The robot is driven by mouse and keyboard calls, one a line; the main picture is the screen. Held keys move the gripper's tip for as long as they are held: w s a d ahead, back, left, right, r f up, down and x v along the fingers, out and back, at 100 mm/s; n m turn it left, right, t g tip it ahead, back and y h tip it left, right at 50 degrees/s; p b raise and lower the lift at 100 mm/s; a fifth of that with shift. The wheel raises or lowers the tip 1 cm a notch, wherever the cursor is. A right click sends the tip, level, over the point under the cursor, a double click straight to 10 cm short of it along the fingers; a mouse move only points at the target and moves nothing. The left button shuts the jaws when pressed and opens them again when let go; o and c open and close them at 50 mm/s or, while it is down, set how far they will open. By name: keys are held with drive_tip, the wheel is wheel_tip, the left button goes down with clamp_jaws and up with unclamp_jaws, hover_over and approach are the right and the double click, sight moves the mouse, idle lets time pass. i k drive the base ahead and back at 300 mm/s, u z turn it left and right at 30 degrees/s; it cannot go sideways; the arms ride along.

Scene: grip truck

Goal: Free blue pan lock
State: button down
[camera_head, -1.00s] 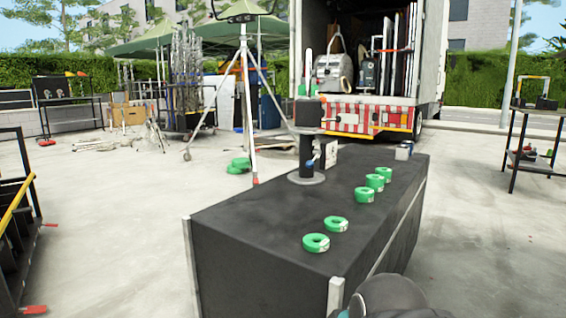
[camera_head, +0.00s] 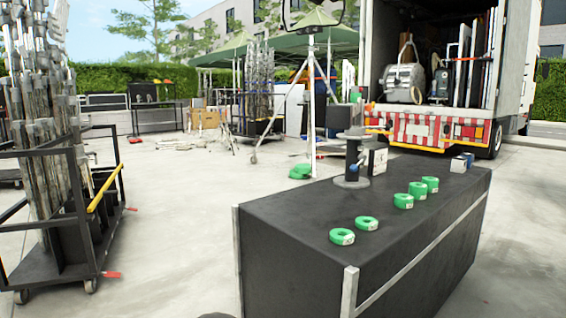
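A black pan head (camera_head: 352,155) stands upright on the far part of a long black case (camera_head: 300,212). It has a round base, a dark post and a flat top. A small blue lock (camera_head: 360,167) sits on the right side of the post, low down. It is too small to tell whether it is tight or loose. My gripper is not in view, and nothing is seen touching the lock.
Several green tape rolls (camera_head: 367,223) lie along the case top. A small box (camera_head: 376,160) stands beside the pan head. A wheeled rack (camera_head: 62,215) is at left, a tripod (camera_head: 312,100) and open truck (camera_head: 430,80) behind.

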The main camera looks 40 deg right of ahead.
sight(362, 158)
drive_tip(key=u, duration=0.7)
drive_tip(key=k, duration=1)
drive_tip(key=z, duration=1.5)
drive_tip(key=i, duration=0.45)
drive_tip(key=u, duration=0.05)
